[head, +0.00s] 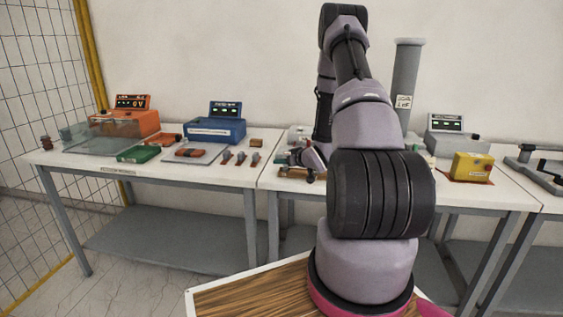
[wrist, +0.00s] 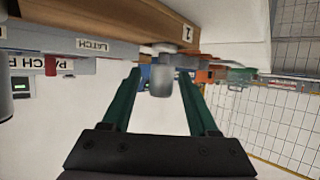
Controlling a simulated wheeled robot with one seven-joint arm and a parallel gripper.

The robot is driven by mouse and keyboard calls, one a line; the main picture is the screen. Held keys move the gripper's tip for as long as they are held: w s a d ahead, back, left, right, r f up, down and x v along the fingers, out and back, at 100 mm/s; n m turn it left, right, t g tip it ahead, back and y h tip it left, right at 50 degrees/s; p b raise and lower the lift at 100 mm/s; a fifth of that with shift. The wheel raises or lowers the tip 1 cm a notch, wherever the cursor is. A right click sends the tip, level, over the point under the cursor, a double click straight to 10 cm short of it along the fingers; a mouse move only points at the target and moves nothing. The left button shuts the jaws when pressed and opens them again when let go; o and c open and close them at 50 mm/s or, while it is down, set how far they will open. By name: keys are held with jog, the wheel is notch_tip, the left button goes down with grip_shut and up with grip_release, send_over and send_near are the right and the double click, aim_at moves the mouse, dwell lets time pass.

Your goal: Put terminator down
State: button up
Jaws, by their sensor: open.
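My gripper (wrist: 159,76) is open in the wrist view, with its two green fingers apart. A small grey cylindrical piece (wrist: 162,82), which may be the terminator, appears between the fingertips; a gap shows on both sides of it. It lies close to the end of a wooden block (wrist: 120,18) marked "1"; I cannot tell whether it rests on or in that block. In the head view my gripper (head: 308,160) is low over the middle table, partly hidden by my arm. The terminator cannot be made out there.
A grey panel labelled "LATCH" (wrist: 60,40) is beside the block. In the head view, an orange device (head: 138,122) and a blue device (head: 214,130) stand on the left table (head: 75,160). A tall grey cylinder (head: 405,75) and a yellow box (head: 472,166) are to the right.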

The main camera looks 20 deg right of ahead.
jog(key=v, duration=0.9)
jog(key=shift+s, duration=0.2)
jog(key=s+a+r+m+g+h, duration=0.1)
jog(key=s+r+m+h, duration=0.1)
jog(key=r, duration=0.8)
jog(key=s+a+r+m+g+h, duration=0.1)
jog(key=a+r+g+h, duration=0.15)
jog(key=r, duration=0.85)
jog(key=s+a+r+m+g+y, duration=0.1)
jog(key=s+a+r, duration=0.3)
jog(key=s, duration=0.4)
jog(key=s+a+r+m+y, duration=0.1)
jog(key=s+a+r, duration=0.3)
jog(key=s, duration=0.5)
jog(key=s+a+r+m+g+y, duration=0.1)
jog(key=s+a+r+y, duration=0.1)
jog(key=s+a+r, duration=0.2)
jog(key=s+a, duration=0.3)
jog(key=s, duration=0.1)
jog(key=shift+s+a+g, duration=0.2)
jog(key=shift+a+g, duration=0.05)
jog(key=shift+g, duration=0.1)
